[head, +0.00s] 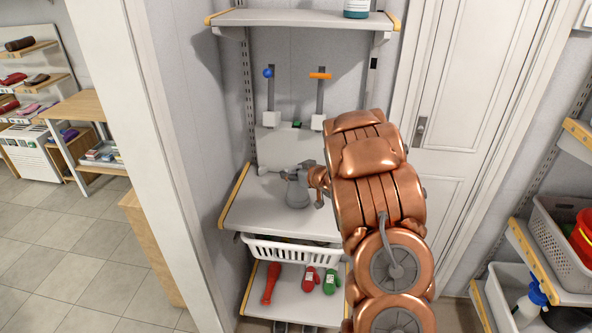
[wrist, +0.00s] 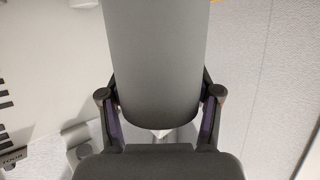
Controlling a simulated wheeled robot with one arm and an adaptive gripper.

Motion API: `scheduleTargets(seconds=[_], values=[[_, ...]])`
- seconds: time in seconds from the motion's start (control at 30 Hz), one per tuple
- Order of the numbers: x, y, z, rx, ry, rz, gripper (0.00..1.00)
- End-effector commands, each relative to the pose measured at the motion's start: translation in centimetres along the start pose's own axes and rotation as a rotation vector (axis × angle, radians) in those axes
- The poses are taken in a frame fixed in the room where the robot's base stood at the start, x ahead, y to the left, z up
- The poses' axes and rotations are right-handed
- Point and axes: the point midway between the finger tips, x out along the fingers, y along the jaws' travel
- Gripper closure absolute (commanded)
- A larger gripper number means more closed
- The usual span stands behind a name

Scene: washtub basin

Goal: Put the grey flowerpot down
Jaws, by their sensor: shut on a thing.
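The grey flowerpot (head: 297,192) is over the middle shelf board (head: 252,207) in the head view, and looks about upright. I cannot tell whether its base touches the board. My gripper (head: 308,172) comes in from the right and is shut on the pot near its upper part. In the wrist view the pot (wrist: 155,50) is a large plain grey shape filling the middle, with a finger of my gripper (wrist: 160,98) on each side. My copper-coloured arm hides the right part of the shelf.
Behind the pot stands a pale panel (head: 275,148) with a blue knob (head: 268,72) and an orange handle (head: 321,75). A white basket (head: 275,250) hangs below the board. An upper shelf (head: 300,19) overhangs. The board's left and front areas look bare.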

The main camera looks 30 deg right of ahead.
Motion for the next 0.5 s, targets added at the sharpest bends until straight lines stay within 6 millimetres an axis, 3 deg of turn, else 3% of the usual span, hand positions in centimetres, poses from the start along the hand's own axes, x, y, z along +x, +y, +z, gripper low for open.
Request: scheduleTargets(seconds=[0.3,0.33,0.5], values=[[0.13,0.00,0.23,-0.001,0.002,0.000,1.00],[0.12,-0.01,0.22,-0.001,0.002,0.000,0.35],[0.11,-0.02,0.20,-0.001,0.001,0.000,0.17]])
